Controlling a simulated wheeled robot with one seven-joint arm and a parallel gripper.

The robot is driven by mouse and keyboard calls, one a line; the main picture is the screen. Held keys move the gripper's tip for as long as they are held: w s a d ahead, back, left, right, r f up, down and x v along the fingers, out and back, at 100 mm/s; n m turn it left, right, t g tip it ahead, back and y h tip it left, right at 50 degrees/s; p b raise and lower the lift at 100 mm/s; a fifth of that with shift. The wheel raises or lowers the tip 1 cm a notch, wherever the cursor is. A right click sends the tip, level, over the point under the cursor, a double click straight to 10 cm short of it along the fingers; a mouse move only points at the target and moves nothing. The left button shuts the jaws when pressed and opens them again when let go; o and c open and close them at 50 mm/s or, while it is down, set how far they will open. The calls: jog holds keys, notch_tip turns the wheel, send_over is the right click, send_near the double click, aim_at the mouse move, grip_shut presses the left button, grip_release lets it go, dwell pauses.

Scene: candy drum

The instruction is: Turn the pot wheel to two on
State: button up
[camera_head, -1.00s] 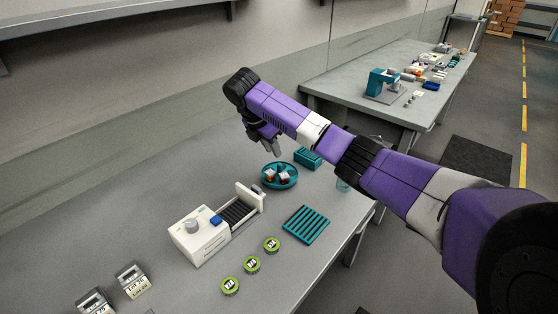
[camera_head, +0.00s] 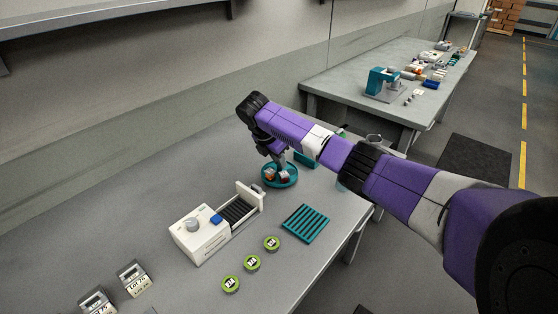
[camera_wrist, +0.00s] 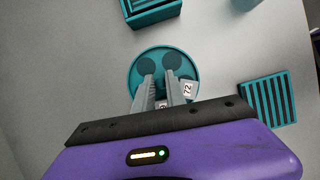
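The pot wheel is a teal round tray (camera_head: 280,184) on the bench, with dark round seats. It also shows in the wrist view (camera_wrist: 133,82). Two small white-and-red labelled pieces sit on its near side, a left one (camera_head: 268,178) and a right one (camera_head: 285,177); the right one's label reads 72 in the wrist view (camera_wrist: 187,89). My gripper (camera_head: 281,165) points down over the wheel, its fingers parted with a narrow gap (camera_wrist: 160,78).
A white machine (camera_head: 200,236) with a grey knob, blue button and black rollers stands front left. A slatted teal rack (camera_head: 306,223) and several green-lidded tins (camera_head: 252,263) lie nearby. A teal box (camera_wrist: 148,12) is just beyond the wheel. Lot holders (camera_head: 134,279) stand front left.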

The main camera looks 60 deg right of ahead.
grip_shut()
jog(key=shift+m, duration=0.4)
jog(key=shift+m+g+y+p, duration=0.3)
jog(key=shift+m+g+p, duration=0.15)
jog(key=shift+m, duration=0.25)
jog(key=shift+w+m+g+y, duration=0.1)
jog(key=shift+m+g+y, duration=0.25)
jog(key=shift+m, duration=1.05)
jog(key=shift+f+m+g+y+b, duration=0.1)
jog(key=shift+m+g+y+b, duration=0.35)
jog(key=shift+m+b, duration=1.55)
jog(key=shift+b, duration=0.2)
jog(key=shift+m+b, duration=0.4)
jog(key=shift+b, duration=0.15)
